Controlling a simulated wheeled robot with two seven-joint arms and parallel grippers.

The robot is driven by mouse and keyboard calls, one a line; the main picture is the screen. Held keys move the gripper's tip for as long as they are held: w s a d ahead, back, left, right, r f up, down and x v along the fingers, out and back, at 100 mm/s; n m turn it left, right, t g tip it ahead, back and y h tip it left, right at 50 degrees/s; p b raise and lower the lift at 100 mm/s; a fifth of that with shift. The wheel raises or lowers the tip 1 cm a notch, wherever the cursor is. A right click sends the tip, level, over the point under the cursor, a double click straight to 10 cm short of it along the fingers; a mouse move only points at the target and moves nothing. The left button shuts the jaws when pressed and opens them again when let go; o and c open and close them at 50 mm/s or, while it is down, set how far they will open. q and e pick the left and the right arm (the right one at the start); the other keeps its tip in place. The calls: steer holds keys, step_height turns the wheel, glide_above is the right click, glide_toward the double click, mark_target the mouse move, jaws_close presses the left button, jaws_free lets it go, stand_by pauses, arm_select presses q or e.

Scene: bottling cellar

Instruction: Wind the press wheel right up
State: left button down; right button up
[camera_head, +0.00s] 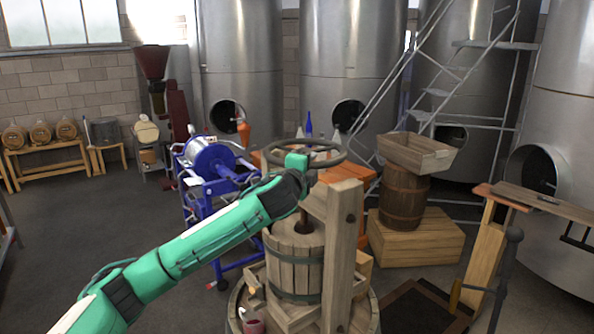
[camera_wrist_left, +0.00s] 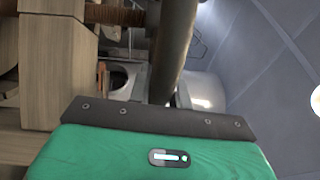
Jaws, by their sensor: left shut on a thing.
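The press wheel (camera_head: 342,156) is a dark ring lying level on top of the wooden press, in the middle of the head view. The slatted press basket (camera_head: 294,262) stands below it beside a thick wooden post (camera_head: 343,240). My left gripper (camera_head: 297,162) is at the near side of the wheel, shut on its rim. In the left wrist view the dark rim (camera_wrist_left: 174,45) runs up from behind the gripper's green body, with the wooden screw (camera_wrist_left: 112,15) at upper left. The fingertips are hidden there. My right gripper is not in view.
A blue machine on a frame (camera_head: 210,160) stands left of the press. A barrel (camera_head: 404,197) bearing a wooden crate (camera_head: 416,153) stands at right. A small cup (camera_head: 252,322) sits at the press's foot. Steel tanks (camera_head: 350,60) line the back. The floor at left is clear.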

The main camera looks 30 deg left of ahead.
arm_select(q)
steer(key=shift+w+d+f+n+g+y+b, duration=0.15)
steer(key=shift+d+n+y, duration=0.15)
steer(key=shift+y, duration=0.15)
steer(key=shift+w+d+r+n+g+y+b, duration=0.1)
steer(key=shift+w+d+n+y+b, duration=0.15)
steer(key=shift+y, duration=0.25)
steer(key=shift+w+d+f+n+g+y+b, duration=0.1)
steer(key=shift+d+n+y, duration=0.05)
steer(key=shift+n+y, duration=0.25)
steer(key=shift+y, duration=0.25)
steer(key=c, duration=1.3)
jaws_free()
steer(key=shift+w, duration=0.15)
steer(key=shift+s+d, duration=0.1)
steer(key=shift+s, duration=0.3)
steer(key=b+v, duration=0.6)
steer(key=v, duration=0.7)
